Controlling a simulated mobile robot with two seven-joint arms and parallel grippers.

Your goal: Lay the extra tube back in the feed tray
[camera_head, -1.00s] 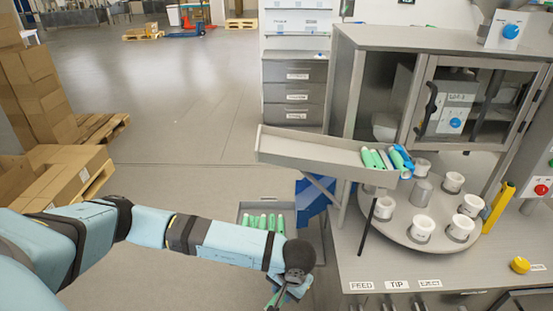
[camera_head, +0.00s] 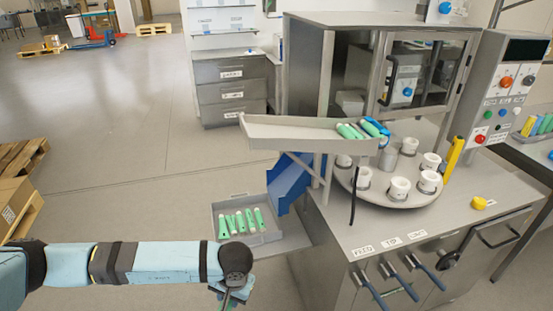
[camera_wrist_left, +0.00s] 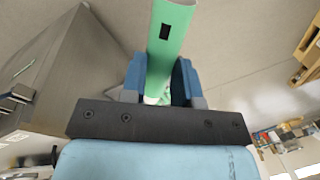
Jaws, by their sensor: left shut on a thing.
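My left gripper (camera_head: 232,297) is at the bottom of the head view, below its dark wrist joint. In the left wrist view its blue fingers (camera_wrist_left: 160,82) are shut on a green tube (camera_wrist_left: 170,40), which has a small black mark and points away from the palm. In the head view the held tube is mostly hidden. A low grey tray (camera_head: 262,238) with several green tubes (camera_head: 240,221) lies just beyond the gripper. A raised, sloping grey tray (camera_head: 290,133) holds a few green tubes (camera_head: 350,131) at its right end. I cannot tell which is the feed tray.
A round turntable (camera_head: 385,195) with several white cups stands on the grey machine bench (camera_head: 400,230). A blue chute (camera_head: 288,183) is below the sloping tray. Levers (camera_head: 405,275) stick out of the bench front. Open floor (camera_head: 110,190) lies to the left.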

